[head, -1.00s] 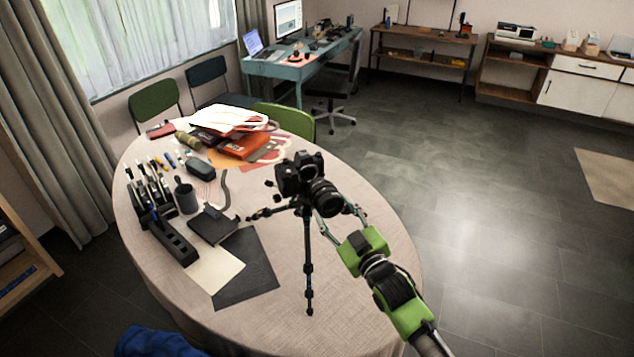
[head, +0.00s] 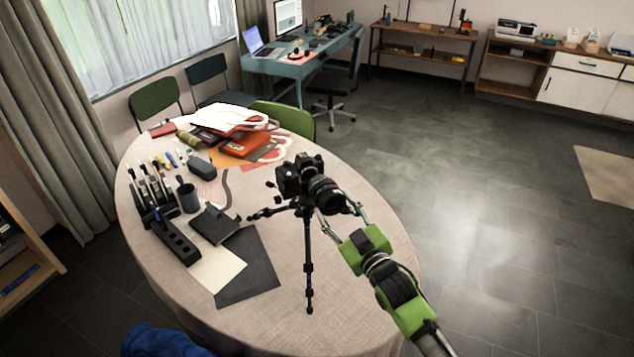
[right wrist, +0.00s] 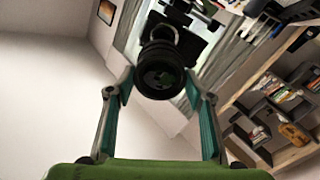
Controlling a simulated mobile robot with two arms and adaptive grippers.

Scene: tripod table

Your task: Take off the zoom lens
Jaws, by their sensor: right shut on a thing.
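A black camera (head: 298,177) sits on top of a dark tripod (head: 308,255) standing on the round table (head: 345,275). Its black zoom lens (head: 325,194) is still on the body and points right and toward me. My right gripper (head: 341,211) has its fingers on either side of the lens front and is shut on it. In the right wrist view the lens (right wrist: 160,70) lies between the two fingertips, front glass facing me. The fingers hide a little of the lens sides. My left gripper is not in view.
Left of the tripod are a black notebook (head: 213,226), a dark sheet (head: 252,275), a cup (head: 188,198) and a pen holder (head: 172,242). Papers and an orange-red case (head: 245,144) lie at the back. The table right of the tripod is mostly clear.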

